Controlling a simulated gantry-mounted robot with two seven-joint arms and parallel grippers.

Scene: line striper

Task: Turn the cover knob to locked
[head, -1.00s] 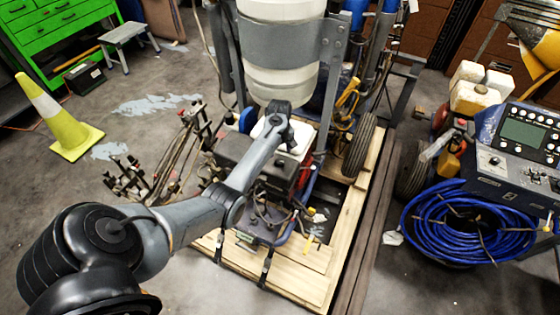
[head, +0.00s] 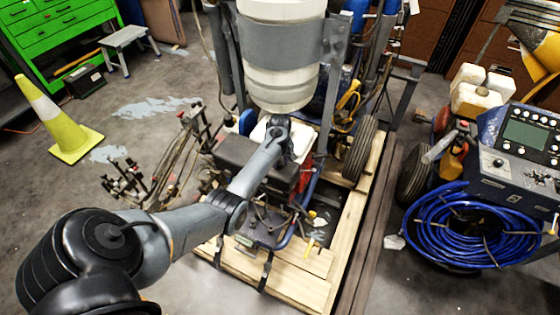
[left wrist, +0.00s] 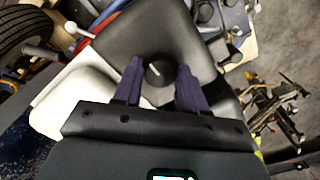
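The cover knob (left wrist: 160,73) is a round black knob with a short white mark, seen in the left wrist view. It sits on a dark grey cover (left wrist: 160,35), which also shows in the head view (head: 238,153) on the machine's engine. In the left wrist view, my left gripper (left wrist: 159,70) has its two purple fingers apart, one on each side of the knob. A gap seems to show on both sides. The white mark slants toward the upper left; no lock marking is readable. In the head view my left arm hides the knob and the fingertips. My right gripper is not in view.
A large white tank (head: 282,75) stands just behind my left wrist. A wheel (head: 360,148) is right of the cover, and a wooden pallet (head: 300,285) lies under the machine. A blue hose coil (head: 470,230) and a control panel (head: 525,135) are at the right.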

